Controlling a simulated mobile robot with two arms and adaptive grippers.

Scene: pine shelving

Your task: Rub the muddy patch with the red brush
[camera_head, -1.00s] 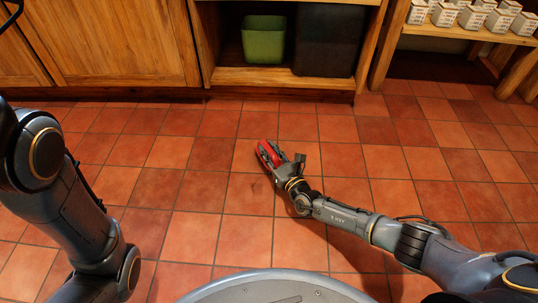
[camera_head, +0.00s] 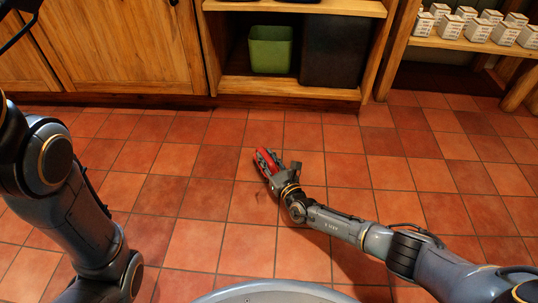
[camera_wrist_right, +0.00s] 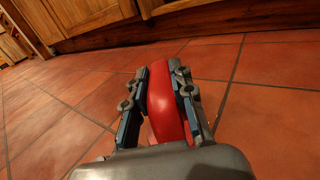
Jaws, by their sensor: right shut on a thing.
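The red brush (camera_head: 264,160) is held in my right gripper (camera_head: 266,163), low over the tiled floor in the middle of the head view. In the right wrist view, the brush's smooth red body (camera_wrist_right: 168,105) sits between both fingers (camera_wrist_right: 165,95), which are shut on it. Its bristles are hidden, and I cannot tell whether it touches the floor. A faint dark smudge (camera_head: 257,194) on the tiles, perhaps the muddy patch, lies nearer to me than the brush, just left of my right wrist. My left arm shows at the left, but its gripper is out of view.
A pine shelf unit (camera_head: 290,89) stands at the back, with a green bin (camera_head: 271,50) and a dark bin (camera_head: 330,47) inside. Small white boxes (camera_head: 478,30) stand on a shelf at the back right. The red tile floor (camera_head: 400,172) around the gripper is clear.

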